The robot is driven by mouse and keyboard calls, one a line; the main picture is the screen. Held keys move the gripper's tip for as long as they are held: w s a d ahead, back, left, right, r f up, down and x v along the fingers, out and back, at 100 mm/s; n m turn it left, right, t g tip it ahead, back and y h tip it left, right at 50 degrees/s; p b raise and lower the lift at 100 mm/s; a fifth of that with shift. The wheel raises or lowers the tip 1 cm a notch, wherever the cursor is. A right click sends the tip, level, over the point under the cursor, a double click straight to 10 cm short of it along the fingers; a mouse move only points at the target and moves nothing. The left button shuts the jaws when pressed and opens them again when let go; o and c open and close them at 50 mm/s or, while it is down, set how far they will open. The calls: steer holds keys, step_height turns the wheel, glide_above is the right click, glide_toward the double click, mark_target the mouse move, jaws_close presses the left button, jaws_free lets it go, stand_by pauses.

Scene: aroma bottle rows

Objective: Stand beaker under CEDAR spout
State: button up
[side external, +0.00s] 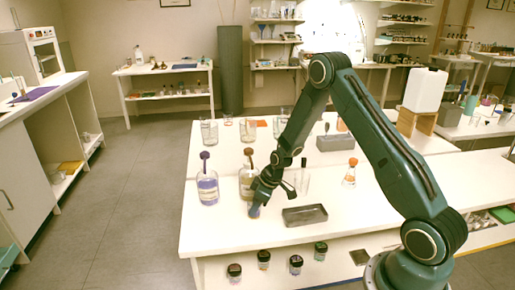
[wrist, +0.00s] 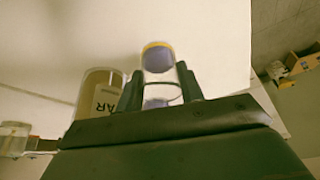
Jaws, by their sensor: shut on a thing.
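My gripper (wrist: 160,84) is shut on a small clear beaker (wrist: 159,58) with a bluish-purple part and a yellowish edge. In the side view, my gripper (side external: 259,202) is low over the front of the white table, and the beaker (side external: 254,211) shows as a small bluish patch below it. In the wrist view, a bottle with amber-brown contents (wrist: 100,92) stands left of the beaker; its label shows the letters "AR". In the side view, this bottle (side external: 246,182) is just behind my gripper and partly hidden by it. I cannot tell whether the beaker touches the table.
A bottle with lavender liquid and purple top (side external: 207,187) stands to the left. A grey tray (side external: 304,215) lies right of my gripper. A clear bottle (side external: 303,180) and an orange-topped flask (side external: 350,173) stand farther right. The front left tabletop (side external: 215,232) is clear.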

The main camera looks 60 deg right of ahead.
steer(key=shift+w+d, duration=0.95)
steer(key=shift+f, duration=0.3)
steer(key=shift+f, duration=0.1)
steer(key=o, duration=0.7)
steer(key=v, duration=1.2)
steer(key=shift+r, duration=0.2)
